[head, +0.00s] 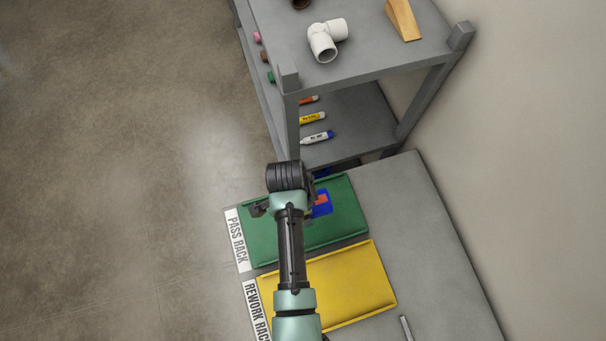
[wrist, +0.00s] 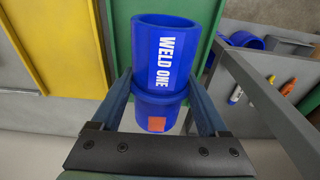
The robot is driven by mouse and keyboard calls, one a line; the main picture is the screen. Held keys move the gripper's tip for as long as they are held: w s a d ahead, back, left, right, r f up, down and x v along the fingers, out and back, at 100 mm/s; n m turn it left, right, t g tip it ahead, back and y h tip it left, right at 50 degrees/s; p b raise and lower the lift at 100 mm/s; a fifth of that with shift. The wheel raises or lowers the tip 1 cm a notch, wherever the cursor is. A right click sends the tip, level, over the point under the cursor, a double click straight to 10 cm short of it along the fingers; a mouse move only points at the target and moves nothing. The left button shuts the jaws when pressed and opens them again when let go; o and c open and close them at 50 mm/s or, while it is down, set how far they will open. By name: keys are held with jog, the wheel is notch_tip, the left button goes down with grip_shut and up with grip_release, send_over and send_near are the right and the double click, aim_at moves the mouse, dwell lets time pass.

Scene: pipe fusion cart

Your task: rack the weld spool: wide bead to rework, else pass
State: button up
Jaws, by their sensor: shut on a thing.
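The weld spool (wrist: 160,60) is blue, with a white "WELD ONE" label and an orange square on its lower part. My gripper (wrist: 160,95) is shut on it, one finger on each side. A raised ring crosses the spool near the fingers; I cannot tell how wide the bead is. In the head view the spool (head: 322,204) shows partly behind my wrist, over the green pass rack (head: 340,232). I cannot tell whether it touches the rack. The yellow rework rack (head: 350,285) lies beside the green one and looks empty.
A grey cart (head: 370,70) stands beyond the racks, with a white pipe fitting (head: 325,40) and a wooden wedge (head: 403,18) on top. Several markers (head: 317,138) lie on its lower shelf. Another blue ring-shaped piece (wrist: 246,40) shows near the cart.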

jog(key=shift+f+b, duration=2.6)
jog(key=shift+f, duration=1.15)
jog(key=shift+f, duration=0.35)
jog(key=o, duration=1.4)
jog(key=shift+r, duration=0.15)
jog(key=r, duration=0.4)
jog(key=a+r+b, duration=0.1)
jog(key=r, duration=0.3)
jog(key=r+b, duration=0.1)
jog(key=r, duration=0.3)
jog(key=shift+s+a+r, duration=0.25)
jog(key=shift+a+r, duration=0.05)
jog(key=shift+r, duration=0.05)
